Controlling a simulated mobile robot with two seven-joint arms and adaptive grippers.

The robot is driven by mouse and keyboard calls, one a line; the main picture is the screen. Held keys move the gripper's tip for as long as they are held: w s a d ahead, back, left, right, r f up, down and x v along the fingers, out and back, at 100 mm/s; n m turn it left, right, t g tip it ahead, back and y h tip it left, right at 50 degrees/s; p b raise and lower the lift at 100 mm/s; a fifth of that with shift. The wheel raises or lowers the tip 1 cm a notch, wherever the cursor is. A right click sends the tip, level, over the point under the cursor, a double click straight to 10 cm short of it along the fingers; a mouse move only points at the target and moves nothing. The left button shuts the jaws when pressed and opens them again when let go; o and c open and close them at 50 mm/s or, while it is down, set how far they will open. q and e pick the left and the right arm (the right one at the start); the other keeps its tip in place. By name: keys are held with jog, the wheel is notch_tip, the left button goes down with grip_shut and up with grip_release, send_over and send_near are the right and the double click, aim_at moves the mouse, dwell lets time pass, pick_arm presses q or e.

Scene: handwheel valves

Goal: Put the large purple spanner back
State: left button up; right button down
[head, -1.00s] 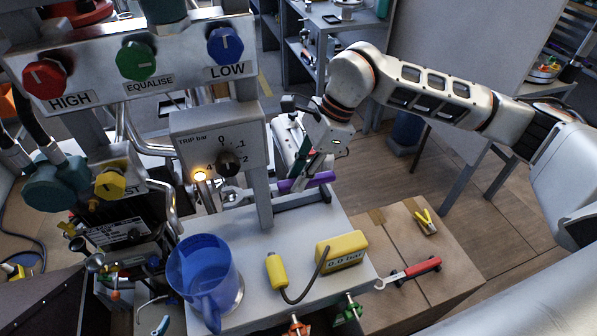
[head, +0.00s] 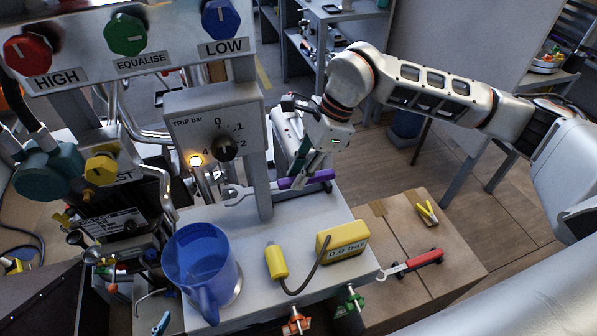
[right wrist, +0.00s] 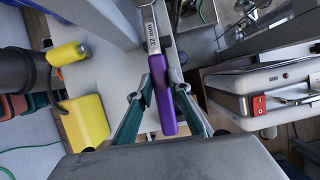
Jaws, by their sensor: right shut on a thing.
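The large purple spanner has a purple handle (head: 306,180) and a steel end (head: 236,194) behind the grey post, in the head view. My right gripper (head: 296,180) is shut on the handle, above the back of the grey bench. In the right wrist view the handle (right wrist: 163,95) lies between the teal fingers of the right gripper (right wrist: 160,112), and its shank reads "32 mm". A dark strip (head: 318,190) shows just beside the handle; I cannot tell whether they touch. My left gripper is not in view.
A blue jug (head: 200,262) and a yellow gauge box (head: 342,242) with a cabled yellow piece (head: 276,261) stand on the bench. A red-handled spanner (head: 415,264) and yellow pliers (head: 427,212) lie on a cardboard box. The valve panel (head: 165,55) rises at left.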

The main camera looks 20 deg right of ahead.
jog(key=shift+f+b, duration=0.55)
jog(key=shift+f, duration=0.45)
jog(key=c, duration=1.8)
grip_release()
jog(key=shift+o, duration=0.5)
jog(key=o, duration=0.4)
jog(key=shift+r, duration=0.1)
jog(key=shift+p+v, duration=1.7)
jog(key=shift+v, duration=1.25)
